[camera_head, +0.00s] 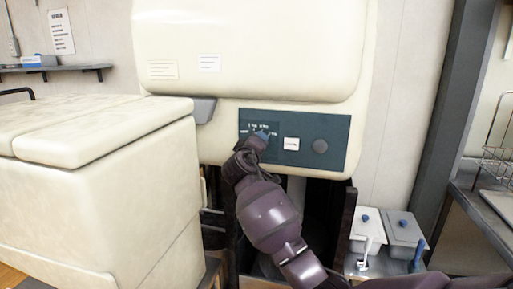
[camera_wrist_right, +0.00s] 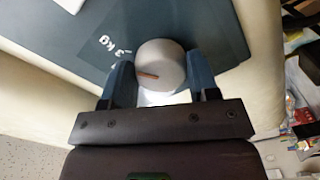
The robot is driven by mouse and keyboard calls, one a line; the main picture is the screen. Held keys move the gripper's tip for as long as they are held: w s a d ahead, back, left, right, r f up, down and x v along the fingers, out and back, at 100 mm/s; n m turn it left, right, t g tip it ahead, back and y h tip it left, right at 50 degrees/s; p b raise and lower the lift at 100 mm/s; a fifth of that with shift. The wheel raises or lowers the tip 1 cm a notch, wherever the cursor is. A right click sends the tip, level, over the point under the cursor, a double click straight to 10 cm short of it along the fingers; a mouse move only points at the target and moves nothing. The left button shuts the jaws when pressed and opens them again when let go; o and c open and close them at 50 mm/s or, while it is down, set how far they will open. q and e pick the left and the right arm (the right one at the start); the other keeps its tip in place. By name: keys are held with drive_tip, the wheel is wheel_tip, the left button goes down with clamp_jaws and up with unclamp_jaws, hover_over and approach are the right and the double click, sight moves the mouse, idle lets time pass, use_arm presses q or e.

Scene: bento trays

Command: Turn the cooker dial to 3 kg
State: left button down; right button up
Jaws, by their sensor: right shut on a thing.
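The cooker (camera_head: 250,50) is a large cream machine with a dark blue-grey control panel (camera_head: 338,130) low on its front. The dial (camera_wrist_right: 160,62) is a round grey knob with an orange pointer line, seen in the right wrist view. The line points left, close to the printed "3 kg" mark (camera_wrist_right: 118,50). My right gripper (camera_wrist_right: 158,78) is shut on the dial, one blue finger on each side. In the head view my right gripper (camera_head: 263,134) covers the dial at the panel's left part, among small printed marks. My left gripper is not in view.
A white label or switch (camera_head: 291,144) and a dark round knob (camera_head: 320,146) sit right of the dial. A large cream lidded box (camera_head: 110,190) stands at left. Two lidded containers (camera_head: 368,225) are at lower right. A wire basket (camera_head: 497,150) is on the right shelf.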

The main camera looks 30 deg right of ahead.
drive_tip(key=shift+f, duration=0.1)
idle(0.3)
drive_tip(key=o, duration=0.9)
drive_tip(key=v, duration=1.1)
drive_tip(key=shift+d, duration=0.1)
